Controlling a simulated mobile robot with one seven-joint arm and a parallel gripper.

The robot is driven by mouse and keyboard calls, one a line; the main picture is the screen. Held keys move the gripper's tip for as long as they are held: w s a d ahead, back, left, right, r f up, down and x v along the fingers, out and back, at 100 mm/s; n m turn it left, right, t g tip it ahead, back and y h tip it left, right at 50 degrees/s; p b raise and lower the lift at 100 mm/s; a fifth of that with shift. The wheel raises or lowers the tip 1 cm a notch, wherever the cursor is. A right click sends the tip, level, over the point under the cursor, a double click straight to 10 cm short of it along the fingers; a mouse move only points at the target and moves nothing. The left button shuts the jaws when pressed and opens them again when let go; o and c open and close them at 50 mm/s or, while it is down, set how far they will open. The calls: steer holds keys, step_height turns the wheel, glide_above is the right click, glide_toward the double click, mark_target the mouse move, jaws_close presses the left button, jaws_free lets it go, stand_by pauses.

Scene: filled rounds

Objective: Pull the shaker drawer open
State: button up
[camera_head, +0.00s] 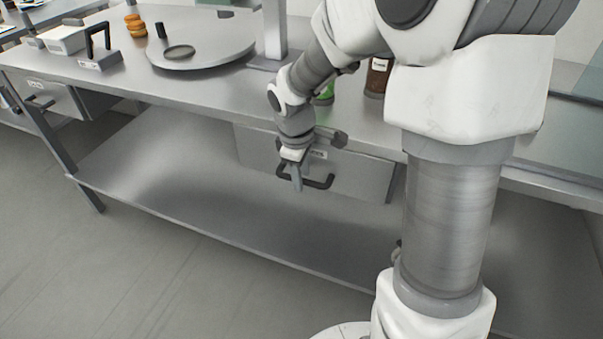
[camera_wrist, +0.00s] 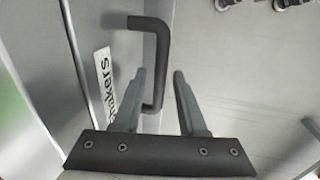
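The shaker drawer (camera_head: 352,176) hangs under the worktop in the head view. Its grey front appears flush under the table edge, so it looks closed. It has a dark bar handle (camera_head: 320,184). In the wrist view the handle (camera_wrist: 162,45) stands out from the drawer front, beside a white label (camera_wrist: 104,80) reading "Shakers". My gripper (camera_head: 296,180) is at the handle, pointing down. In the wrist view my gripper (camera_wrist: 159,73) is open, with one finger on each side of the handle bar. Gaps show beside the bar; whether either finger touches it I cannot tell.
The steel worktop (camera_head: 200,95) carries a round board (camera_head: 215,40), a brown shaker (camera_head: 377,75) and a green item (camera_head: 325,93) partly behind my arm. A lower shelf (camera_head: 160,165) lies bare below. Another drawer (camera_head: 48,97) is at the left.

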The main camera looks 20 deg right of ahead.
jaws_close()
stand_by(1.2)
